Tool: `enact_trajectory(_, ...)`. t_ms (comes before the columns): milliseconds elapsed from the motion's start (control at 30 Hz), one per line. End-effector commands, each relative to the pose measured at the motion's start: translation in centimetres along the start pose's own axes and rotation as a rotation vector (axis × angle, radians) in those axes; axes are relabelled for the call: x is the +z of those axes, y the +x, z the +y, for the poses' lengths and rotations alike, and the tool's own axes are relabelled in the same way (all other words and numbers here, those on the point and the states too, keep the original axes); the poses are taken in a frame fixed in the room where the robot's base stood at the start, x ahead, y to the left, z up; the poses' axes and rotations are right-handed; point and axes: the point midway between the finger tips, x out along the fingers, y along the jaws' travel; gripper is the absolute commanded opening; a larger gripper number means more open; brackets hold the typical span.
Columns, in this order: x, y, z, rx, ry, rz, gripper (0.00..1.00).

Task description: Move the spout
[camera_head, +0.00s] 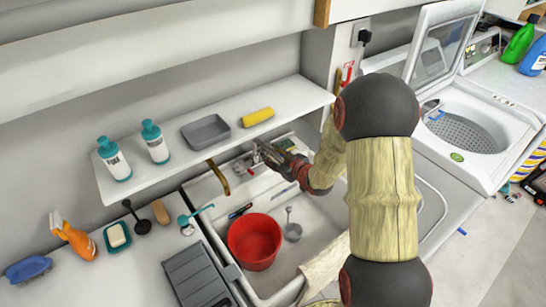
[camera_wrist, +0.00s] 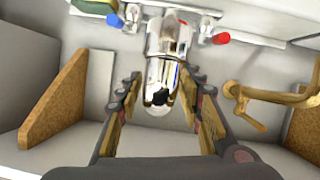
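The chrome spout (camera_wrist: 166,62) of the faucet is in the middle of the wrist view, between a blue-capped and a red-capped handle. My gripper (camera_wrist: 165,93) is open, with one finger on each side of the spout's end. A gap shows between each finger and the spout, and I see no contact. In the head view, my gripper (camera_head: 276,153) is at the back of the sink, under the shelf edge. The faucet there is small and partly hidden by my gripper.
The white shelf (camera_head: 170,181) overhangs the sink's back, carrying bottles, a grey tray and a yellow item. A curved brass-coloured piece (camera_wrist: 265,97) is right of my fingers in the wrist view. A red bucket (camera_head: 254,241) stands in the sink. A washing machine (camera_head: 470,130) is at right.

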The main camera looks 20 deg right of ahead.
Motion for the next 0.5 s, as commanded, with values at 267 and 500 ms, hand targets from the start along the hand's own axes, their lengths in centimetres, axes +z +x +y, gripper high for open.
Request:
enact_trajectory(267,-0.09,0.32,0.04,0.001,0.0,0.0,0.37)
enact_trajectory(500,-0.07,0.3,0.03,0.001,0.0,0.0,0.25)
